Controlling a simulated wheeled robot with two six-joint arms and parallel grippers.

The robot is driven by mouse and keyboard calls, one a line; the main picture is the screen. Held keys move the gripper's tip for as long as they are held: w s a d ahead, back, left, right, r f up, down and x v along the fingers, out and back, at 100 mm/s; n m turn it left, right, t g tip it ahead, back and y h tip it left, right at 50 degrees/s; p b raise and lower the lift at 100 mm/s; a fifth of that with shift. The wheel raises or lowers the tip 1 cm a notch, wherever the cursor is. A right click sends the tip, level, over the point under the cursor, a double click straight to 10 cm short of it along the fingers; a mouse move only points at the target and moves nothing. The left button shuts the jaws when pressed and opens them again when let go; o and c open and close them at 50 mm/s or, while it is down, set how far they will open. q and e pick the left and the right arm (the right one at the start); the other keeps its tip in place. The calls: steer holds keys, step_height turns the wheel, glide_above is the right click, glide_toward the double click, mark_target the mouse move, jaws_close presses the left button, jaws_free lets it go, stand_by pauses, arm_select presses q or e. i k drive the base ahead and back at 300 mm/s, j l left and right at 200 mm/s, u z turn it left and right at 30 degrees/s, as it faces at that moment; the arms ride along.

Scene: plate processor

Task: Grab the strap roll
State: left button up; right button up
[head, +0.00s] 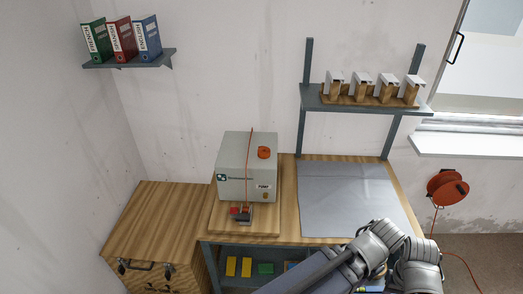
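A small orange roll (264,152) sits on top of a grey box-shaped machine (247,180). It may be the strap roll, but it is too small to be sure. A larger red-orange reel (447,187) is at the right by the wall, with a red cord running down to the floor. My grey arm links show at the bottom right, over the front of the workbench. I cannot make out either gripper's fingertips.
The machine stands on a wooden workbench (286,172) beside a grey mat (345,195). Yellow and green items lie on the shelf below. A wooden chest (150,225) stands at left. Wall shelves hold binders (121,40) and several wood-and-metal blocks (372,86). The mat is mostly clear.

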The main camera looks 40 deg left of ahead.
mark_target(264, 153)
steer(key=j+u, duration=0.1)
steer(key=u, duration=0.35)
steer(key=j+u, duration=0.1)
steer(key=u, duration=0.35)
steer(key=i+u, duration=0.1)
steer(key=u, duration=0.35)
steer(key=i+j+u, duration=0.1)
steer(key=u, duration=0.8)
steer(key=i, duration=0.05)
